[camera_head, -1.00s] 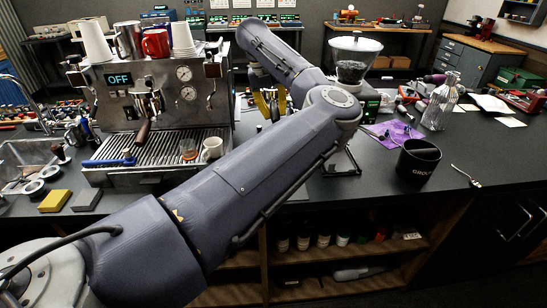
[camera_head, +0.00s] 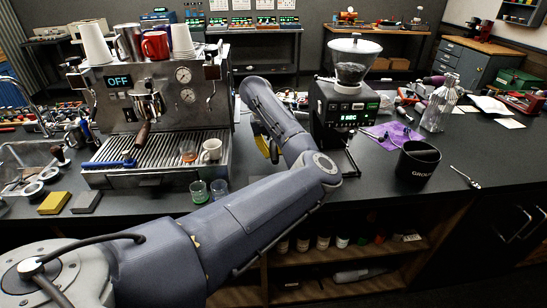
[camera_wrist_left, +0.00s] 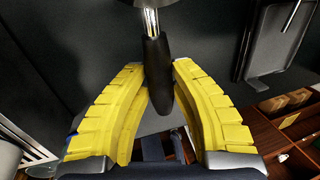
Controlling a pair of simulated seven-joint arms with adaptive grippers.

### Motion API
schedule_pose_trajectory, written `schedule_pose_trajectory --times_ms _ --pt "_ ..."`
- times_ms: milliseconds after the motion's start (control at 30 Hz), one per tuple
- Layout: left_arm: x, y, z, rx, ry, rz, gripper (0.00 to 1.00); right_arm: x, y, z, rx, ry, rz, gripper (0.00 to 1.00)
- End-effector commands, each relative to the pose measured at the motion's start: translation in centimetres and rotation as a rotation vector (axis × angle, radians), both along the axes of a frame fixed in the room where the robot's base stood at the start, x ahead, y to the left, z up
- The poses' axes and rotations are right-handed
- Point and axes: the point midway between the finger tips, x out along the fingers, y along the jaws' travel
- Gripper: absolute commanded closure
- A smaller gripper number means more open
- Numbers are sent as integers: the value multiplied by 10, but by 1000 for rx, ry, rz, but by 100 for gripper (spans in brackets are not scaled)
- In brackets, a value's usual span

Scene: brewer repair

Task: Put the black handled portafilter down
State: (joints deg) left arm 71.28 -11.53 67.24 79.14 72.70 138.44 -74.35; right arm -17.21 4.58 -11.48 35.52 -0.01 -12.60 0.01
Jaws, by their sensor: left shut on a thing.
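The black handle (camera_wrist_left: 158,78) of the portafilter lies between the yellow fingers of my left gripper (camera_wrist_left: 160,68) in the left wrist view. The gripper is shut on it. A metal neck and part of a dark round head (camera_wrist_left: 170,6) show at the top edge, over the dark counter; I cannot tell whether they touch it. My right gripper is not in view.
The espresso machine (camera_head: 112,103) stands left, with a brown handle at its front. The grinder (camera_head: 345,112) stands right of my gripper. Green glasses (camera_head: 198,190), a black knock bin (camera_head: 417,160) and a glass bottle (camera_head: 438,105) stand on the counter. Open shelves lie below its front edge.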

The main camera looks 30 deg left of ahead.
Motion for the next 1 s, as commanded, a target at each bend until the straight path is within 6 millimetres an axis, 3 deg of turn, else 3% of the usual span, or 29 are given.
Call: schedule_pose_trajectory --times_ms 300,1000 --pt "0 1 -29 1 1 1 100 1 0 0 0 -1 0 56" --pt "0 0 -39 0 0 0 100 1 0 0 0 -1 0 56"
